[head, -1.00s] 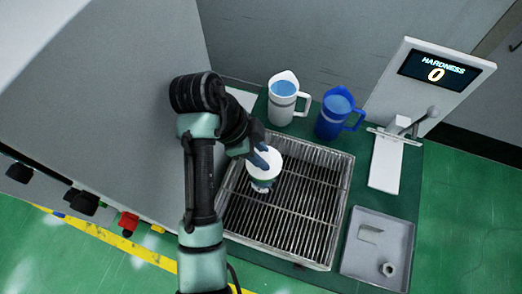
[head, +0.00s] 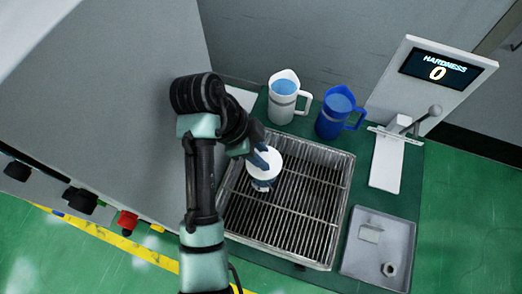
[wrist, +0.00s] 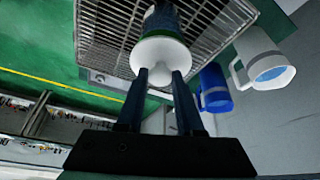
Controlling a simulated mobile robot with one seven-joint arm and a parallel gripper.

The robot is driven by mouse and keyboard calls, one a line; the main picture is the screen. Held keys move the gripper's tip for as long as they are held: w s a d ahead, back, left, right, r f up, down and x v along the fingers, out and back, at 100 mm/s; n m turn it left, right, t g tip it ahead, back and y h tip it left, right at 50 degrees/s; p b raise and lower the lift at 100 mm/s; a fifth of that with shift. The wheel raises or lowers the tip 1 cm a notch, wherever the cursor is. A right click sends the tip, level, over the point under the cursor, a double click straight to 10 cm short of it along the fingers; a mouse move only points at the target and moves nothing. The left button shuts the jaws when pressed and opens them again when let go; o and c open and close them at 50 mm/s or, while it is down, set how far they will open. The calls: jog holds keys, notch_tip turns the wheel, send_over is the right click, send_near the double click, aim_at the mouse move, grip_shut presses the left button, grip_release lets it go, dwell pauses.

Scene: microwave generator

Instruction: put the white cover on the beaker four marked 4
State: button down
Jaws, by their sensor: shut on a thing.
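The white cover (head: 265,160) is a round disc with a knob, seen from above in the head view and close up in the wrist view (wrist: 160,52). My gripper (wrist: 160,78) is shut on its knob. A beaker (head: 262,187) stands on the wire rack directly below the cover, largely hidden by it. Its dark side shows behind the cover in the wrist view (wrist: 162,20). The cover looks lined up with the beaker's top, but I cannot tell whether it touches the rim. No number 4 is legible.
The metal wire rack (head: 310,200) is otherwise clear. A white jug (head: 283,105) and a blue jug (head: 334,120) stand behind it. A hardness tester (head: 440,70) reading 0 is at right. A grey tray (head: 350,262) holds small parts. A large grey cabinet is at left.

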jog(key=shift+f, duration=0.15)
grip_release()
dwell(0.4)
jog(key=shift+r+p, duration=3.2)
jog(key=shift+r, duration=0.35)
